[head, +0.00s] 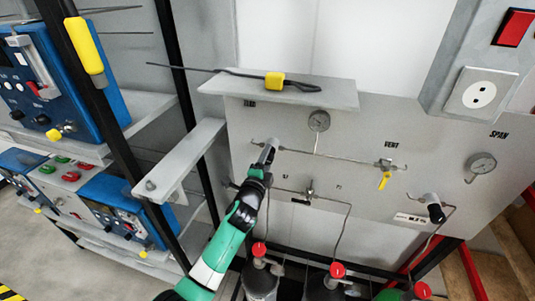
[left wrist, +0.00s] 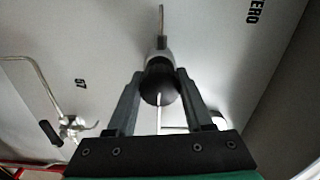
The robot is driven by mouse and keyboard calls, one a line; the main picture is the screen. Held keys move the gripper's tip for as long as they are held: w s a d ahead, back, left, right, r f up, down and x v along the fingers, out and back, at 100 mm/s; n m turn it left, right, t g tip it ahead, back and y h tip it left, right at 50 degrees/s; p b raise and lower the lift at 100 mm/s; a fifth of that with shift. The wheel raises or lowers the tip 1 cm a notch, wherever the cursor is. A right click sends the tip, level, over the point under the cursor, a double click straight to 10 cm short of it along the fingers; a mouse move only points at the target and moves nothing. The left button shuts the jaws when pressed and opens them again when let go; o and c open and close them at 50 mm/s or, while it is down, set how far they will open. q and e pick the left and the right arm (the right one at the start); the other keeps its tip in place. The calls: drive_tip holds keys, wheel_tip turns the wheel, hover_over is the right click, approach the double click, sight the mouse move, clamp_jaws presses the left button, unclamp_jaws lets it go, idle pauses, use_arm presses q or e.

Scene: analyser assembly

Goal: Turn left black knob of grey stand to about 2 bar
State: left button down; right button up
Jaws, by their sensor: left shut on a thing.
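The grey stand (head: 365,130) is an upright panel with pipes, valves and gauges. Its left black knob (left wrist: 159,84) sits between the two fingers of my left gripper (left wrist: 160,77), which is shut on it. In the head view my left gripper (head: 260,170) covers most of this knob, below a silver regulator body (head: 268,151). A round gauge (head: 319,121) sits up and right of the gripper; its needle is too small to read. Another black knob (head: 435,212) is at the right, untouched. My right gripper is out of view.
A yellow-handled valve (head: 384,180) sits under "VENT". A second gauge (head: 481,163) is at the right. Gas bottles with red caps (head: 338,270) stand below the panel. A shelf (head: 290,92) juts out above, and a grey bracket arm (head: 180,157) juts out left of my gripper.

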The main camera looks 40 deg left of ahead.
use_arm(q)
drive_tip(key=m+p, duration=0.2)
drive_tip(key=m, duration=0.3)
drive_tip(key=shift+m, duration=0.3)
drive_tip(key=m+p, duration=0.1)
drive_tip(key=m, duration=0.4)
drive_tip(key=shift+m+p, duration=0.3)
drive_tip(key=shift+p, duration=0.1)
drive_tip(key=shift+c, duration=1.5)
unclamp_jaws()
